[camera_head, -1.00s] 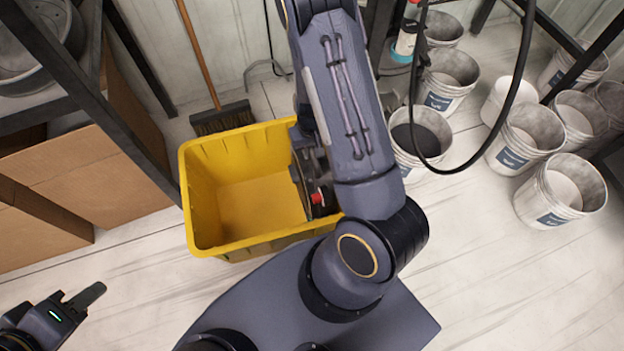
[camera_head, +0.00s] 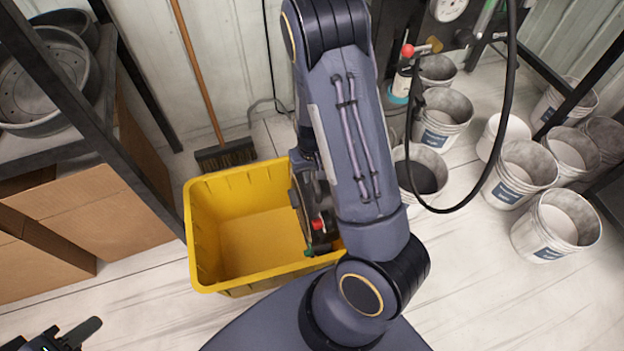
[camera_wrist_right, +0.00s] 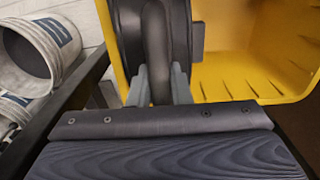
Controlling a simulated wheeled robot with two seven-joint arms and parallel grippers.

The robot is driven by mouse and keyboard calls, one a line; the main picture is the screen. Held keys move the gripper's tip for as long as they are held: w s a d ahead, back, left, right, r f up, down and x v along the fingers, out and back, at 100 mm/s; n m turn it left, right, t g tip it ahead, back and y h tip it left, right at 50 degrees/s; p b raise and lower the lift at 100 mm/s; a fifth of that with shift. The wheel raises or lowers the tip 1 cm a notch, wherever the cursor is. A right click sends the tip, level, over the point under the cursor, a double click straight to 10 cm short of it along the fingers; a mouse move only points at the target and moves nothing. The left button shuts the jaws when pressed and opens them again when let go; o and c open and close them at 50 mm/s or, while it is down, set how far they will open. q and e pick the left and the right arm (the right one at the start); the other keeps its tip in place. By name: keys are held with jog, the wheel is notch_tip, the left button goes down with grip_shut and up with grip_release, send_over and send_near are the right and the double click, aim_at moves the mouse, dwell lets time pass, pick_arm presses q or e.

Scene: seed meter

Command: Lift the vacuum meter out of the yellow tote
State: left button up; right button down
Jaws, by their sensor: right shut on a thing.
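The yellow tote (camera_head: 215,275) stands on the floor in the head view, its left part empty inside. The vacuum meter (camera_head: 316,215), dark with a red knob and a green part, is at the tote's right side, partly hidden behind my right arm. In the right wrist view my right gripper (camera_wrist_right: 160,88) is shut on a dark curved tube of the vacuum meter (camera_wrist_right: 125,28), with the yellow tote wall (camera_wrist_right: 265,50) beside it. My right gripper is hidden behind the arm in the head view. My left gripper (camera_head: 70,335) is at the lower left corner, cut off by the frame and away from the tote.
White buckets (camera_head: 520,175) stand to the right, with a black hose (camera_head: 514,60) hanging before them. A broom (camera_head: 226,155) leans behind the tote. Cardboard boxes (camera_head: 95,220) and a dark shelf (camera_head: 60,80) are at the left.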

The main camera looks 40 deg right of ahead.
notch_tip(320, 180, up, 10)
jog(key=p, duration=0.4)
notch_tip(320, 180, up, 15)
jog(key=p, duration=1.4)
